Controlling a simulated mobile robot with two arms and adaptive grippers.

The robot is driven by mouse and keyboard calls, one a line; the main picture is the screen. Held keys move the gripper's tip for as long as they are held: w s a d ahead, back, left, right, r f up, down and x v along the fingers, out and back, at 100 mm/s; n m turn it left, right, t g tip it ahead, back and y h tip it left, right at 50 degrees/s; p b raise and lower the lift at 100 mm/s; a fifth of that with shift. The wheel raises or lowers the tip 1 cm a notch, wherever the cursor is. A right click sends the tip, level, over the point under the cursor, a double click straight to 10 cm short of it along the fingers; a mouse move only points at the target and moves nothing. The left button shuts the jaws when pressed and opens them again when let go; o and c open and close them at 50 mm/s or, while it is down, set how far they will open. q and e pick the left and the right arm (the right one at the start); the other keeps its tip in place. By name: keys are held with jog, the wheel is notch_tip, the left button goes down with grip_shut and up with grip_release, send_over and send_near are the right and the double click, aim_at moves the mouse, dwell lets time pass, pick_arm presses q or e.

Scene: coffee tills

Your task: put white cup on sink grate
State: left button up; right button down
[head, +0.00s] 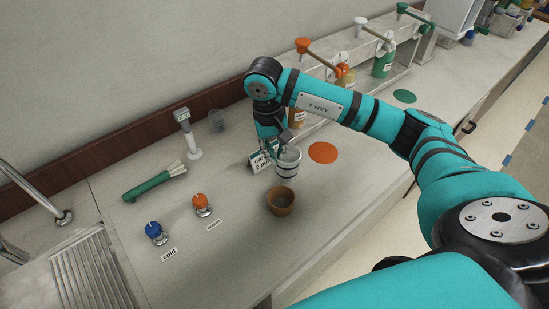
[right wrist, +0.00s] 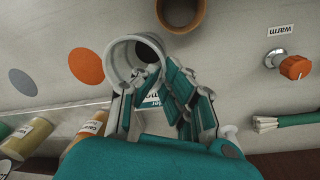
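The white cup (head: 288,163) is upright at the middle of the counter, beneath my right gripper (head: 279,148). In the right wrist view the white cup (right wrist: 112,62) shows its open rim. My right gripper (right wrist: 163,72) is shut on its wall, one finger over the inside and the other outside. I cannot tell whether the cup's base touches the counter. The sink grate (head: 92,270), a ridged metal surface, is at the lower left in the head view, partly cut off. My left gripper is not in view.
A brown cup (head: 281,201) stands just in front of the white cup. A small sign (head: 259,161) is close behind it. A grey tap (head: 187,133) and glass (head: 216,121) stand behind.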

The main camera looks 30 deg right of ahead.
notch_tip(320, 180, down, 3)
jog(key=shift+f+p, duration=0.1)
jog(key=shift+p, duration=0.25)
jog(key=shift+f, duration=0.1)
jog(key=shift+f, duration=0.1)
jog(key=c, duration=1.5)
grip_release()
